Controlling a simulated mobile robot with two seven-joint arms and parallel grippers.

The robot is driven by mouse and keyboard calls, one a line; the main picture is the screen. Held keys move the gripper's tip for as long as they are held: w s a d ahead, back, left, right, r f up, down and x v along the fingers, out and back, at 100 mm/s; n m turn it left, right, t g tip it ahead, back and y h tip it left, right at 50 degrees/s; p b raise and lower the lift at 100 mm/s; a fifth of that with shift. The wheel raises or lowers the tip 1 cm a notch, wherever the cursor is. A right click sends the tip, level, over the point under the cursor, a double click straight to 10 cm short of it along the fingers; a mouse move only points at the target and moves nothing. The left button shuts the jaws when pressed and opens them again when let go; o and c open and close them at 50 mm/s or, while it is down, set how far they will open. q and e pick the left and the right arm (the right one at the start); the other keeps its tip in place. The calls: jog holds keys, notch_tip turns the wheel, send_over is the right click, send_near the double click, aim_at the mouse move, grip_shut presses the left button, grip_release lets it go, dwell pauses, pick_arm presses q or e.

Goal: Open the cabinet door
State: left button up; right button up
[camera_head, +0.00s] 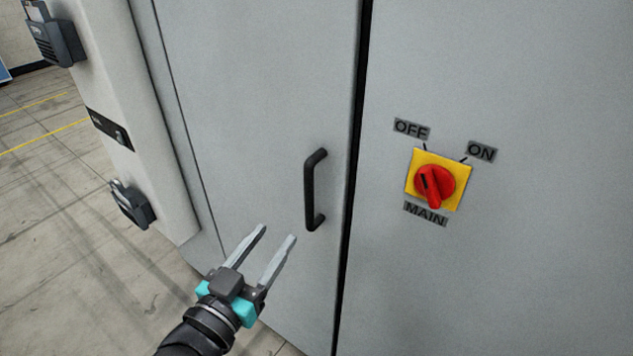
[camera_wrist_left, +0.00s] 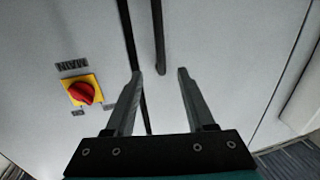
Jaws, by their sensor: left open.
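The grey cabinet door (camera_head: 250,100) fills the middle of the head view and looks closed, with a dark narrow gap along its right edge. A black bar handle (camera_head: 312,190) stands upright near that edge. My left gripper (camera_head: 278,233) is open and empty, below and left of the handle, with its fingers pointing up toward it. In the left wrist view, the handle (camera_wrist_left: 158,40) shows beyond the fingertips (camera_wrist_left: 160,73), between their lines and apart from them. My right gripper is not in view.
Right of the gap is a grey panel with a red rotary switch (camera_head: 434,186) on a yellow plate, labelled OFF, ON and MAIN. At left, a pale side part carries dark latch-like fittings (camera_head: 132,204). Open tiled floor (camera_head: 60,240) lies beyond.

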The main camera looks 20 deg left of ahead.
aim_at(307, 192)
pick_arm(q)
jog(key=w, duration=0.4)
jog(key=w+d, duration=0.1)
jog(key=w, duration=0.4)
jog(key=w+d+p, duration=0.1)
jog(key=w, duration=0.4)
jog(key=shift+w+d, duration=0.1)
jog(key=shift+w, duration=0.1)
grip_shut()
dwell(1.2)
